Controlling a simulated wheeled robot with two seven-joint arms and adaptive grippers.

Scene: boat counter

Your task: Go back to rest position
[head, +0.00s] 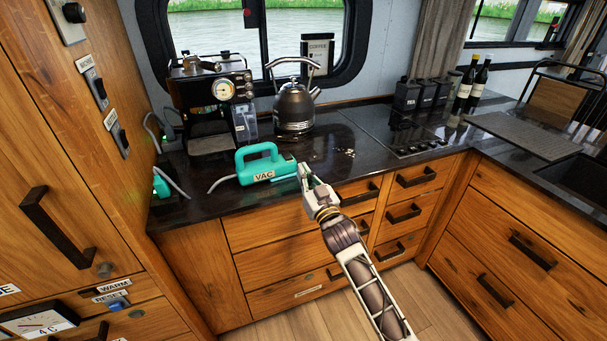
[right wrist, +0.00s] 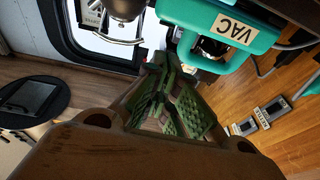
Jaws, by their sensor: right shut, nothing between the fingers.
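My right gripper (head: 306,178) reaches over the front edge of the dark counter, just right of a teal vacuum (head: 262,166) labelled VAC. The vacuum lies on the counter. In the right wrist view my right gripper (right wrist: 166,100) has its green-padded fingers together with nothing held. The vacuum (right wrist: 228,28) shows close beyond them at the upper right; I cannot tell whether they touch. My left gripper is not in view.
A coffee machine (head: 212,105) and a kettle (head: 295,106) stand behind the vacuum. A cooktop (head: 400,130), black canisters (head: 421,94) and bottles (head: 478,84) are to the right. Drawers with dark handles (head: 403,212) lie below. A wooden cabinet (head: 50,170) stands at left.

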